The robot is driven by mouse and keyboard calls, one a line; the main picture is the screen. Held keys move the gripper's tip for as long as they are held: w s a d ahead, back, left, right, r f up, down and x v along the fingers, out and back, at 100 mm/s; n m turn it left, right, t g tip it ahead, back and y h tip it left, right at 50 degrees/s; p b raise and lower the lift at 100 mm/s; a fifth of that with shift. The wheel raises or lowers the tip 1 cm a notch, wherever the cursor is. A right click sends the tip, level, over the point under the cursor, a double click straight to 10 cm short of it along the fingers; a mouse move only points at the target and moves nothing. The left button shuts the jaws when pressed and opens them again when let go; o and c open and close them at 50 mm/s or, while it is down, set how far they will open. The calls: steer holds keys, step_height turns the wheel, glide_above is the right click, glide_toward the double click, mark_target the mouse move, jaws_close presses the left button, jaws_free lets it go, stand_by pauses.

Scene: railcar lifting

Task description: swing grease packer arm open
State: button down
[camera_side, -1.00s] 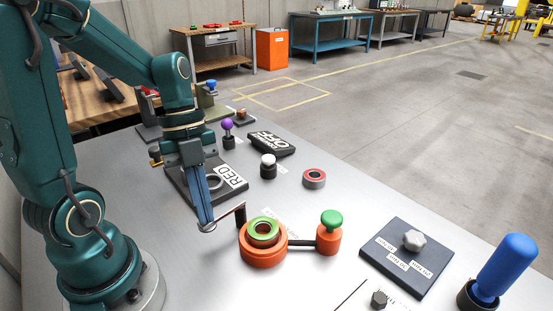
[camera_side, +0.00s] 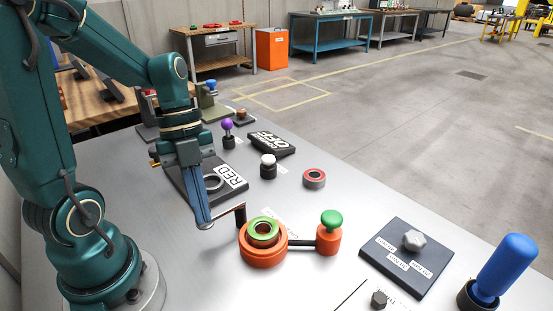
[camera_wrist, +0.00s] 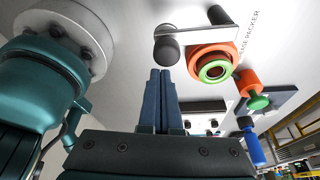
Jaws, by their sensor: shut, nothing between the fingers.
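The grease packer has an orange round body (camera_side: 264,252) with a green ring (camera_side: 263,231) on top. It also shows in the wrist view (camera_wrist: 195,64), beside a "...EASE PACKER" label. Its thin arm (camera_side: 228,214) runs left from a dark upright post (camera_side: 241,216) behind the body. In the wrist view this arm (camera_wrist: 196,31) ends in a dark knob (camera_wrist: 167,51). My gripper (camera_side: 205,226) is shut and empty, with its tips low at the arm's free end. In the wrist view my fingertips (camera_wrist: 160,72) lie close to the knob; I cannot tell whether they touch.
A green-capped orange cylinder (camera_side: 328,239) joins the body by a dark bar. A dark plate with a grey knob (camera_side: 413,240) and a blue handle (camera_side: 507,262) stand right. The tabletop left of the grease packer is clear.

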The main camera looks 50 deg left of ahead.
step_height(320, 180, up, 10)
steer(key=shift+f, duration=0.25)
stand_by(0.5)
steer(key=d+f+n+t+y, duration=0.1)
steer(key=n+t, duration=0.1)
steer(key=n, duration=0.5)
steer(key=d+n+t+y, duration=0.1)
steer(key=n+t, duration=0.1)
steer(key=n, duration=0.4)
steer(key=d+f+n+t+y, duration=0.1)
steer(key=n+t, duration=0.1)
steer(key=n, duration=0.5)
steer(key=shift+s+d+f+n+y, duration=0.15)
steer(key=shift+s+f+n+y, duration=0.15)
steer(key=shift+s+f+y, duration=0.1)
